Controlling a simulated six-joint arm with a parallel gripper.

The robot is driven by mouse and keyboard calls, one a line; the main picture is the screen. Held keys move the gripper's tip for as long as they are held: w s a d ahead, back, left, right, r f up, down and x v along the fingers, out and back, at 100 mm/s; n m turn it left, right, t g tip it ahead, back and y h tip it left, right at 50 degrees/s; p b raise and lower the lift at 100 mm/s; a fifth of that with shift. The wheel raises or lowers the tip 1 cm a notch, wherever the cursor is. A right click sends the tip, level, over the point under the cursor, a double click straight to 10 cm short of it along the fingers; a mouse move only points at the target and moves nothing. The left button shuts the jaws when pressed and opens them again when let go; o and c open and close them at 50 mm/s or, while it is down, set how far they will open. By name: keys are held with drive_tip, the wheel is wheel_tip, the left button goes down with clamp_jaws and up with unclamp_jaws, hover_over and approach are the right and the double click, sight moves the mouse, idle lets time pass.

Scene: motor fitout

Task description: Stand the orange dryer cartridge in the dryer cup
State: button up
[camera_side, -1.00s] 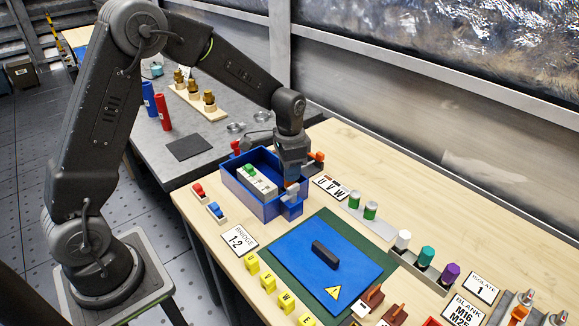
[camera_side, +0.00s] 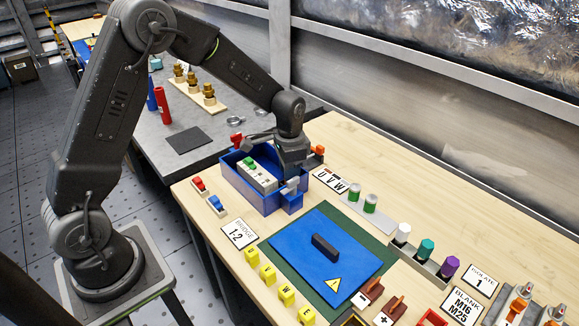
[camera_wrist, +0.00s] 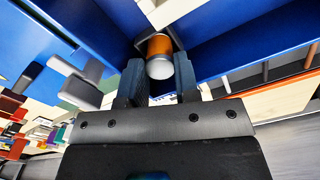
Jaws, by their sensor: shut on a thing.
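My gripper (camera_side: 289,172) is low over the right end of the blue terminal box (camera_side: 237,184). In the wrist view, its two fingers (camera_wrist: 160,88) are closed on the orange dryer cartridge (camera_wrist: 159,45), whose pale round end faces the camera. The cartridge is hidden in the side view. Dark square edges, perhaps the dryer cup (camera_wrist: 180,40), show close around the cartridge's far part. I cannot tell whether the cartridge is inside it or how deep.
A white terminal block with a green part (camera_side: 250,166) is in the box. A grey latch (camera_side: 290,185) and small blue housing (camera_side: 293,203) are at its near right side. The blue lid (camera_side: 300,245) lies in front. A UVW card (camera_side: 331,181) lies to the right.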

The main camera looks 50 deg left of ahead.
drive_tip(key=o, duration=1)
drive_tip(key=shift+d, duration=0.1)
drive_tip(key=r, duration=1.2)
drive_tip(key=shift+w+a+r, duration=0.1)
drive_tip(key=shift+a+r, duration=0.15)
drive_tip(key=shift+r, duration=0.65)
drive_tip(key=s+d+r+n+t, duration=0.25)
drive_tip(key=s+r, duration=0.45)
drive_tip(key=s, duration=0.5)
drive_tip(key=s+t, duration=0.1)
drive_tip(key=s, duration=0.3)
drive_tip(key=s+d+n+t, duration=0.1)
drive_tip(key=s, duration=0.3)
drive_tip(key=s+d+f+n+t, duration=0.1)
drive_tip(key=s, duration=0.2)
drive_tip(key=shift+s, duration=0.4)
